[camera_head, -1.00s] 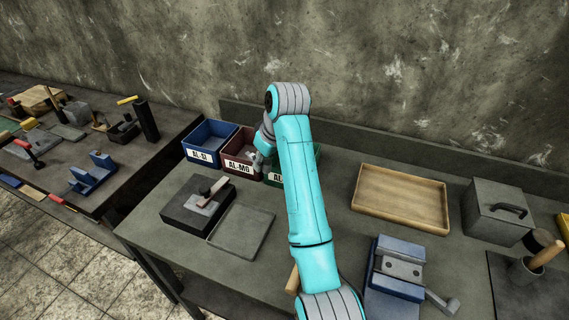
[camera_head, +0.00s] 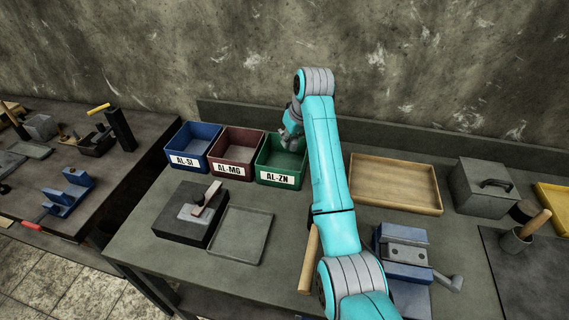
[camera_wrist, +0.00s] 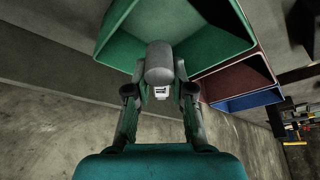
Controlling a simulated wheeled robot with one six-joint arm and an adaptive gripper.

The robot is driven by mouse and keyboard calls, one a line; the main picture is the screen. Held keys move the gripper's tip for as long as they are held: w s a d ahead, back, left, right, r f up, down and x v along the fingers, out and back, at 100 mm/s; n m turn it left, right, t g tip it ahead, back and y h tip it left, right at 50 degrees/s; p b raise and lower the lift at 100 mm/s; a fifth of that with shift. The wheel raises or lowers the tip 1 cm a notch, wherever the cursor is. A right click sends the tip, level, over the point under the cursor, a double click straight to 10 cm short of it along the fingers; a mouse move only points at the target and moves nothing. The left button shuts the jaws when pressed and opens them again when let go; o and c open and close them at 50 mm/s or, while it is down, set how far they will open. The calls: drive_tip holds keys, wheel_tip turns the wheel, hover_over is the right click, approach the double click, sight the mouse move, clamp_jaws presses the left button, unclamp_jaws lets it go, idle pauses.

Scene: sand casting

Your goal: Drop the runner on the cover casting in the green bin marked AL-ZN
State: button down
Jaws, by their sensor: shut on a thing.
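The green bin (camera_head: 276,174) marked AL-ZN stands at the right end of a row of three bins in the head view. Its green wall (camera_wrist: 120,35) fills the top of the wrist view. My gripper (camera_wrist: 160,90) is shut on a grey, rounded metal piece, which I take as the runner (camera_wrist: 159,64). In the wrist view the piece shows in front of the green bin. In the head view my gripper (camera_head: 291,138) is at the bin's back right part, and the held piece cannot be made out there. I cannot tell its height above the bin floor.
The red AL-MG bin (camera_head: 229,172) and the blue AL-SI bin (camera_head: 186,163) stand left of it. A black block (camera_head: 176,226) with a grey part on top and a grey tray (camera_head: 240,240) lie in front. A wooden tray (camera_head: 394,205) is to the right.

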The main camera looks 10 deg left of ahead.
drive_tip(key=shift+f, duration=1.35)
drive_tip(key=c, duration=0.9)
unclamp_jaws()
drive_tip(key=v, duration=1.2)
